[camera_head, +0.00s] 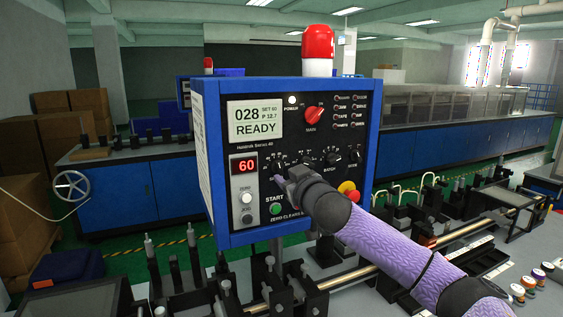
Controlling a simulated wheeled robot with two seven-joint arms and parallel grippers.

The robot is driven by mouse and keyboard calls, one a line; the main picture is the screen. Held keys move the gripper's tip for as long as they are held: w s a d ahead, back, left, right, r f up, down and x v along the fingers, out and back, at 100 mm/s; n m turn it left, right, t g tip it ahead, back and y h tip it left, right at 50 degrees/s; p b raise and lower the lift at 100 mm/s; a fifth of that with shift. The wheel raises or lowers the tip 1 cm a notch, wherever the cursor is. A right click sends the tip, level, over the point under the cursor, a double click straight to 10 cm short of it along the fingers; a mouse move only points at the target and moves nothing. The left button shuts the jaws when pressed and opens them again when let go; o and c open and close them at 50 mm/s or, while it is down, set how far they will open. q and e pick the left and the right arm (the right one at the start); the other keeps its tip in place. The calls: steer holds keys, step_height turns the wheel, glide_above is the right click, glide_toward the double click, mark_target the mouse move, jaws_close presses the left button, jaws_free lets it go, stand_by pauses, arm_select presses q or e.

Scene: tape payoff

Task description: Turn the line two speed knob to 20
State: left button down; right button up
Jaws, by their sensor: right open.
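The blue control box (211,160) stands in the middle with a black front panel. Its white screen (255,122) reads 028, SET 60 and READY, and a red digit display (244,166) reads 60. A small black knob (279,161) with a dial scale sits right of that display; its label is too small to read. My right gripper (281,180) is open at the panel, just below this knob, and partly hides the dial area. I cannot tell whether it touches anything. My left gripper is out of view.
A red rotary switch (314,114), a batch knob (331,158), a green start button (275,209) and a red-yellow stop button (348,190) share the panel. A red beacon (318,42) tops the box. Rails and metal fittings lie below; cardboard boxes (28,200) stand left.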

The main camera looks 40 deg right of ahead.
mark_target(281, 170)
steer(key=shift+p+x, duration=0.35)
steer(key=shift+x, duration=1.45)
jaws_close()
